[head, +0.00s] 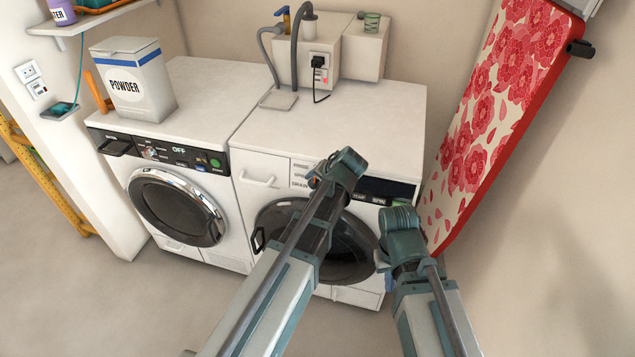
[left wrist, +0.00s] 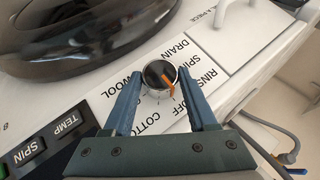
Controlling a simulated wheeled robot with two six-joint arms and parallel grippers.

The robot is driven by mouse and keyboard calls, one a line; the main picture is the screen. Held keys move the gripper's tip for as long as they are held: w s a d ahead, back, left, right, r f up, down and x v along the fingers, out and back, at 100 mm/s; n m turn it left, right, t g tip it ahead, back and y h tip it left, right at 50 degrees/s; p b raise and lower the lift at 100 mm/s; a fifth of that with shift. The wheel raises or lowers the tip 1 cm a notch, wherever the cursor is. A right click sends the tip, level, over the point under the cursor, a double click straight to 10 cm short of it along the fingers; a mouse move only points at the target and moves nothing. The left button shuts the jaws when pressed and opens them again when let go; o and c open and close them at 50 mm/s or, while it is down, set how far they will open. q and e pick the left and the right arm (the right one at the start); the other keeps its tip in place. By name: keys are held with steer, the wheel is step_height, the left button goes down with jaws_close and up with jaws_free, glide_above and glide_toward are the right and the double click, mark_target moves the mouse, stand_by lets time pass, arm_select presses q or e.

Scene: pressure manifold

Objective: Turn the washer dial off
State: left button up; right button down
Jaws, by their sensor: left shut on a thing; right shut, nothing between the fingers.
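The washer dial (left wrist: 153,77) is a small round silver knob with a dark face and an orange pointer. It sits between the fingers of my left gripper (left wrist: 160,97) in the left wrist view, and they are shut on it. The pointer aims toward the printed word OFF (left wrist: 183,119). Other words around the dial are DRAIN, RINSE, COTTON and WOOL. In the head view my left gripper (head: 325,176) is at the front panel of the right washer (head: 335,125) and hides most of the dial. My right gripper (head: 400,222) is shut and empty, low in front of that washer's right side.
A second washer (head: 175,205) with a lit OFF readout stands at left, a powder box (head: 135,85) on top. A red floral ironing board (head: 505,100) leans at right. A pipe box (head: 315,60) stands behind. TEMP and SPIN buttons (left wrist: 62,124) lie near the dial.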

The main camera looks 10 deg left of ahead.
arm_select(q)
steer(key=o, duration=1.4)
steer(key=shift+c, duration=0.2)
steer(key=shift+r, duration=0.1)
steer(key=p+v, duration=1)
steer(key=v, duration=0.3)
steer(key=shift+s+d+r+p, duration=0.15)
steer(key=shift+r+p, duration=0.1)
steer(key=shift+p, duration=0.1)
